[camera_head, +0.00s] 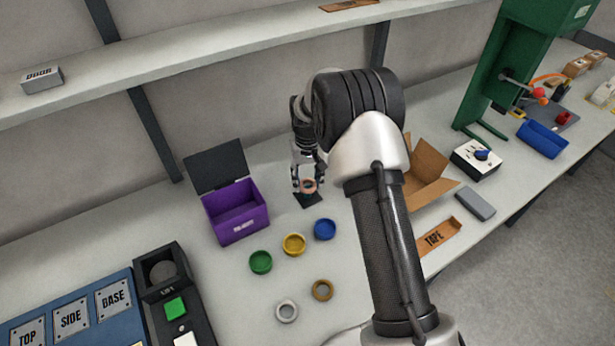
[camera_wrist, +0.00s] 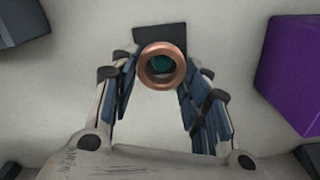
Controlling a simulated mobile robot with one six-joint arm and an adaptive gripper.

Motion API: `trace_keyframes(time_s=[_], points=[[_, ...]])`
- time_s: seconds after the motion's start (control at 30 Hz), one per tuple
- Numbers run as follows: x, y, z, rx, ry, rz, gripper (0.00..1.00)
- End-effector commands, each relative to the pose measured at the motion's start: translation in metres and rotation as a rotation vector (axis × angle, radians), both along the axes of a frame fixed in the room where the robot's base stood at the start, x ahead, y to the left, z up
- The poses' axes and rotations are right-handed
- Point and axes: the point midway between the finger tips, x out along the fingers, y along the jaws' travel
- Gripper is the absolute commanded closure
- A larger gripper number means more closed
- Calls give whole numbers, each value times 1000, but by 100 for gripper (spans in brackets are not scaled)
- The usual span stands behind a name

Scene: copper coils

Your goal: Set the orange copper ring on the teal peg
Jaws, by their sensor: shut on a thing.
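The orange copper ring (camera_head: 308,186) is held between the fingers of my gripper (camera_head: 308,183), over a small dark base plate (camera_head: 308,201) on the bench. In the wrist view the copper ring (camera_wrist: 162,65) sits at the tips of my gripper (camera_wrist: 160,72), between the two blue-padded fingers. The teal peg (camera_wrist: 160,64) shows through the ring's hole, roughly centred in it. The peg's dark base (camera_wrist: 160,36) extends behind the ring. I cannot tell whether the ring is above the peg or around it. In the head view the peg itself is hidden.
An open purple box (camera_head: 237,222) stands left of my gripper. Green (camera_head: 260,262), yellow (camera_head: 294,244) and blue (camera_head: 325,229) rings lie nearer, with grey (camera_head: 287,311) and brown (camera_head: 322,290) rings in front. An open cardboard box (camera_head: 428,165) is to the right.

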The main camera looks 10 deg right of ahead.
Motion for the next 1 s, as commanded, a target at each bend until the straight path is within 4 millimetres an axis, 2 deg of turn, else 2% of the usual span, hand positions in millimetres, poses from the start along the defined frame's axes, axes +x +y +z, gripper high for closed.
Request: trace_keyframes(time_s=[0.1,0.3,1.0], points=[[0,0,-16,0,1,0,86],[0,0,-28,0,0,0,86],[0,0,-27,0,0,0,86]])
